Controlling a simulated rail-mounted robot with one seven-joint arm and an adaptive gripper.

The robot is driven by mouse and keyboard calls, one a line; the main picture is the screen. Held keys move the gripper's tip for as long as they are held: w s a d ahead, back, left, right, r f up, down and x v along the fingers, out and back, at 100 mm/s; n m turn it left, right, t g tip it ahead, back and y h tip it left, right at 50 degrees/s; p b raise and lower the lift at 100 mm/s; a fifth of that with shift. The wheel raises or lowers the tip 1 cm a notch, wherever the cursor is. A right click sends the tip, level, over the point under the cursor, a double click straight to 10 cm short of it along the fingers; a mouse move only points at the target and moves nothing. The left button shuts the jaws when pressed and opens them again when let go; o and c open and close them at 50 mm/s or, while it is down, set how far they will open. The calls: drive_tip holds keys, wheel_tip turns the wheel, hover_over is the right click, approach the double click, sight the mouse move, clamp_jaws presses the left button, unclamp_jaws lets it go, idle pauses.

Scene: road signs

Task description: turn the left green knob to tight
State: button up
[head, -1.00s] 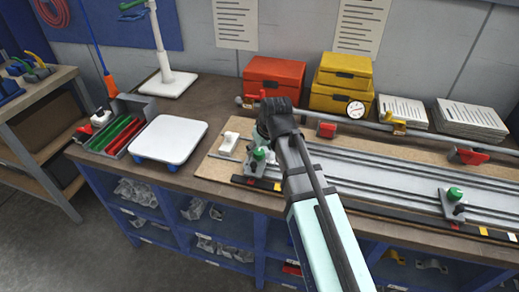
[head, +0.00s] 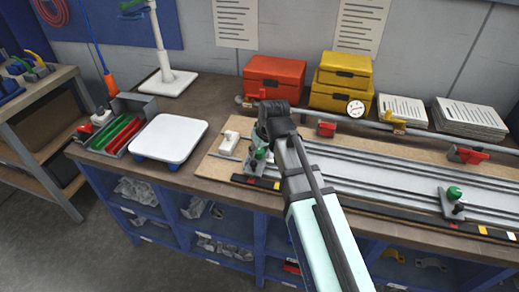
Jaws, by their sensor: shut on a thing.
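The left green knob (head: 260,154) sits on a small grey clamp block at the left end of the metal rails (head: 375,180). My gripper (head: 262,146) is over this knob, pointing down, and is shut on it. My wrist hides much of the gripper and part of the knob, so the fingertips are hard to make out. A second green knob (head: 454,192) stands on its own block at the right of the rails, away from my gripper.
A pipe with red clamps (head: 326,129) and a gauge (head: 355,109) runs behind the rails. Red (head: 274,77) and yellow boxes (head: 341,81) stand at the back. A white-topped scale (head: 169,138) and a tray of coloured tools (head: 121,137) are to the left.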

drive_tip(key=shift+m, duration=0.3)
drive_tip(key=m+h+p, duration=0.1)
drive_tip(key=m, duration=0.2)
drive_tip(key=shift+a+t, duration=0.15)
drive_tip(key=shift+t, duration=0.15)
drive_tip(key=m+h, duration=0.1)
drive_tip(key=m, duration=0.2)
drive_tip(key=m+h, duration=0.1)
drive_tip(key=m, duration=0.1)
drive_tip(key=shift+w+a+m+h, duration=0.1)
drive_tip(key=shift+a+m+h, duration=0.05)
drive_tip(key=shift+m+h, duration=0.2)
drive_tip(key=m, duration=0.2)
drive_tip(key=m+g+h, duration=0.1)
drive_tip(key=m, duration=0.1)
drive_tip(key=shift+m+h, duration=0.25)
drive_tip(key=shift+m, duration=0.1)
drive_tip(key=shift+m+g+h, duration=0.5)
drive_tip(key=shift+m+g, duration=0.1)
drive_tip(key=shift+m, duration=1.3)
drive_tip(key=o, duration=1.1)
